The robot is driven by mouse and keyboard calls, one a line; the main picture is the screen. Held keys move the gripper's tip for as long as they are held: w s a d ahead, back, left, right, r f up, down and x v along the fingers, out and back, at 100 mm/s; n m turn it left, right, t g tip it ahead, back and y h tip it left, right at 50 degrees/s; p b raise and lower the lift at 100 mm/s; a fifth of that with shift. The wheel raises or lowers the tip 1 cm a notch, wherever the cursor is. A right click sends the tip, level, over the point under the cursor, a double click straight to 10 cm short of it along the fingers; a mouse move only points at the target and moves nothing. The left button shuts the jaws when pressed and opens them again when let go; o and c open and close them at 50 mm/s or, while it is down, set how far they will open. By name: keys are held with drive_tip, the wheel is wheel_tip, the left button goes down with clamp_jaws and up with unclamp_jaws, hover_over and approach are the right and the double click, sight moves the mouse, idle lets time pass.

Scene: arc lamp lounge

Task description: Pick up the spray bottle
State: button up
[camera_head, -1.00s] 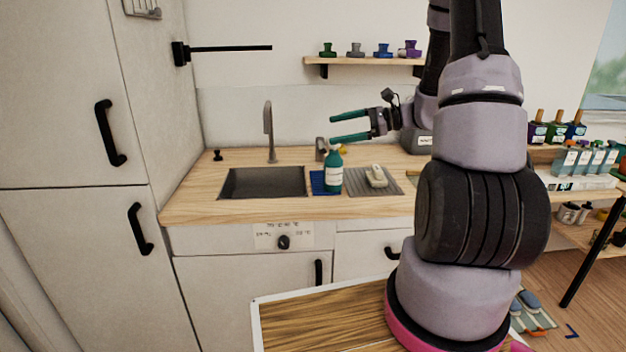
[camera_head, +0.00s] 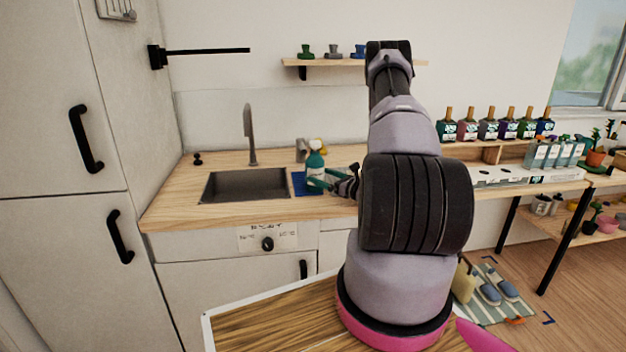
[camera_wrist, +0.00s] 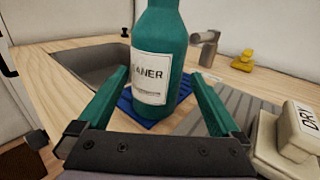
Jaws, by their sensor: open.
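The spray bottle (camera_head: 315,162) is teal with a white label and stands upright on a blue mat (camera_head: 299,184) on the counter, just right of the sink. In the wrist view the bottle (camera_wrist: 158,60) is large and central, its label partly reading "ANER"; its top is out of frame. My gripper (camera_head: 322,182) is open, with green fingers. In the wrist view the fingers (camera_wrist: 158,92) reach forward on either side of the bottle's lower body, with visible gaps. I cannot tell how far the bottle is between the tips.
The sink (camera_head: 245,185) and its faucet (camera_head: 249,135) are left of the bottle. A grey ribbed mat (camera_wrist: 200,118) and a cream block marked "DRY" (camera_wrist: 300,128) lie to the right. A yellow object (camera_wrist: 243,60) and a metal tap-like fixture (camera_wrist: 206,45) stand behind.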

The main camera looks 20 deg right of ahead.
sight(309, 171)
drive_tip(key=x, duration=0.6)
drive_tip(key=shift+w+a+r, duration=0.1)
drive_tip(key=shift+w+a, duration=0.05)
drive_tip(key=shift+a, duration=0.1)
drive_tip(key=shift+c, duration=0.3)
clamp_jaws()
